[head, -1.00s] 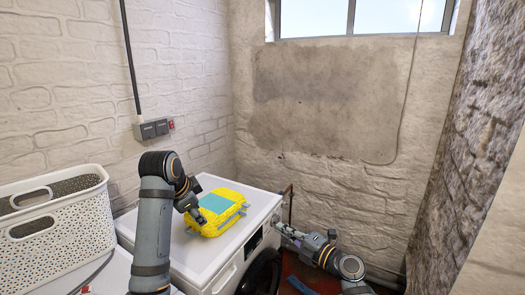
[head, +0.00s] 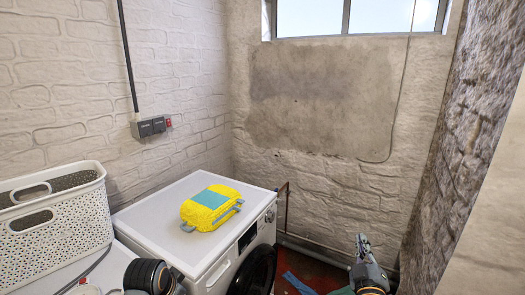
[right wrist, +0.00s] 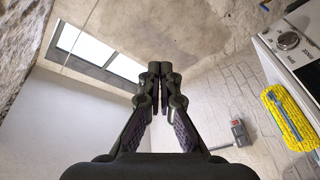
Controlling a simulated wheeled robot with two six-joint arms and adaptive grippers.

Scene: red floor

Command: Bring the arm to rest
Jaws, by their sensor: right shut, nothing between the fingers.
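My right gripper (head: 362,243) points upward at the lower right, in front of the back wall. It is shut and empty, well apart from the washing machine. In the right wrist view its fingertips (right wrist: 153,72) meet with nothing between them. Of my left arm, only a dark joint (head: 150,276) shows at the bottom edge; the left gripper is out of sight.
A white washing machine (head: 160,217) carries a yellow pack with a teal patch (head: 210,207), also in the right wrist view (right wrist: 291,118). A white perforated basket (head: 60,225) stands at the left. A blue item (head: 297,283) lies on the red floor.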

